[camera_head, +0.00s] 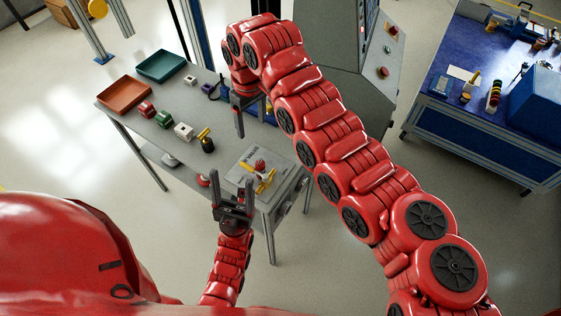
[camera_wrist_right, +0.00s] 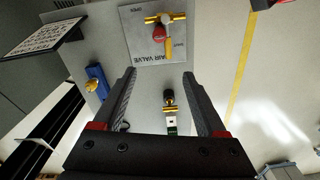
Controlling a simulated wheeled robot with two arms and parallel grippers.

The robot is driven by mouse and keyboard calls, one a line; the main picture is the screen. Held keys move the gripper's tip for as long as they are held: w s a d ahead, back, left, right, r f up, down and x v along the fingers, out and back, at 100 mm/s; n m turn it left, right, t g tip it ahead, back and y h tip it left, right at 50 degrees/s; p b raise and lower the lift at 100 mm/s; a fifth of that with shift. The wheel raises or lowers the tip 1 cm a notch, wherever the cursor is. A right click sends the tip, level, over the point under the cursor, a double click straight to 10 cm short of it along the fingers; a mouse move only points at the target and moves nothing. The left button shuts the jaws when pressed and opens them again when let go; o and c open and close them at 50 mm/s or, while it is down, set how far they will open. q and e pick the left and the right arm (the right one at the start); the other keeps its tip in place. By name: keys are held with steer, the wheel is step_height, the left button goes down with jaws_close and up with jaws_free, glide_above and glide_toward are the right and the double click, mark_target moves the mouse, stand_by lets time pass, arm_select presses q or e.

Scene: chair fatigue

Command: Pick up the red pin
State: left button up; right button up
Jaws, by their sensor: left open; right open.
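A small red piece (camera_head: 146,108), perhaps the red pin, lies on the grey table (camera_head: 225,148) beside the red tray; the picture is too small to tell its shape. A green piece (camera_head: 163,119) and a white piece (camera_head: 183,131) follow in a row to its right. My right gripper (camera_head: 253,122) is over the table's right part, well right of the red piece. In the right wrist view its fingers (camera_wrist_right: 162,90) are apart and empty, with a black-and-yellow piece (camera_wrist_right: 168,98) visible between them. My left gripper (camera_head: 231,182) is open and empty by the table's front edge.
A valve plate (camera_head: 240,183) with a red knob and yellow handles lies at the table's front right. A red tray (camera_head: 124,96) and a green tray (camera_head: 161,66) are at the left. A grey cabinet (camera_head: 350,90) stands behind; a blue workbench (camera_head: 480,125) is far right.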

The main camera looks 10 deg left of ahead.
steer(key=p, duration=0.3)
glide_above(260, 163)
steer(key=shift+h, duration=0.3)
steer(key=f, duration=1.1)
steer(key=shift+s+a+f, duration=0.15)
steer(key=shift+a, duration=0.2)
steer(key=shift+f, duration=0.2)
steer(key=f+p, duration=0.1)
steer(key=d+f+p, duration=0.1)
steer(key=shift+f, duration=0.95)
steer(key=shift+a+f, duration=0.1)
steer(key=shift+f, duration=0.55)
jaws_close()
